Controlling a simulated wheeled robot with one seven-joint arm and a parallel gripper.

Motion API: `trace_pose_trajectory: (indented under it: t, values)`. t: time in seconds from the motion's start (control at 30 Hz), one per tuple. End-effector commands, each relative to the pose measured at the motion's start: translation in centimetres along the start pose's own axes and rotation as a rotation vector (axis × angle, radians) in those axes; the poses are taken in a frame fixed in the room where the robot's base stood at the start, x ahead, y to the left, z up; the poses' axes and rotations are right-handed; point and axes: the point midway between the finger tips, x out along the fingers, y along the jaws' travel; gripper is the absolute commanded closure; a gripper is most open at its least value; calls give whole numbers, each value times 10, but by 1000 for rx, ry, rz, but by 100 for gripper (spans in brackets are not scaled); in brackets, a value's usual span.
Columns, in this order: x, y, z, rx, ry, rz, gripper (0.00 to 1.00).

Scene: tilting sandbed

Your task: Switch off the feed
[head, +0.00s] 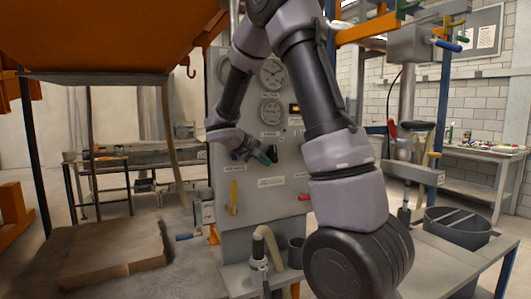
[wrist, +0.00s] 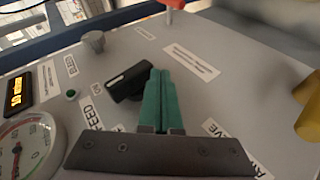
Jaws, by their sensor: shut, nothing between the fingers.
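The black feed knob (wrist: 128,82) sits on the grey panel (wrist: 225,105) beside a label reading FEED, partly hidden by my gripper. It is an elongated knob, slanted in the wrist view. My gripper (wrist: 160,73) has green fingers pressed together with nothing between them. The fingertips are just right of the knob's end in the wrist view; I cannot tell whether they touch it. In the head view, my gripper (head: 270,154) is at the front of the panel (head: 265,208), below the gauges, and the knob cannot be made out.
A pressure gauge (wrist: 22,150), an orange display (wrist: 18,92), a small green button (wrist: 71,94) and a grey knob (wrist: 94,41) lie left of the feed knob. A yellow handle (wrist: 308,105) sticks out at right.

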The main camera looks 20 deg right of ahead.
Motion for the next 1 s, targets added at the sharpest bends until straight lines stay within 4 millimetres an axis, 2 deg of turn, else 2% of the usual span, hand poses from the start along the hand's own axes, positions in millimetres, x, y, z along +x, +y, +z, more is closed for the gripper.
trace_pose_trajectory:
  t: [0.73, 1.0]
  values:
    - [0, 0, 0, 0, 0, 0, 100]
    - [-4, 6, -3, 1, 1, 0, 100]
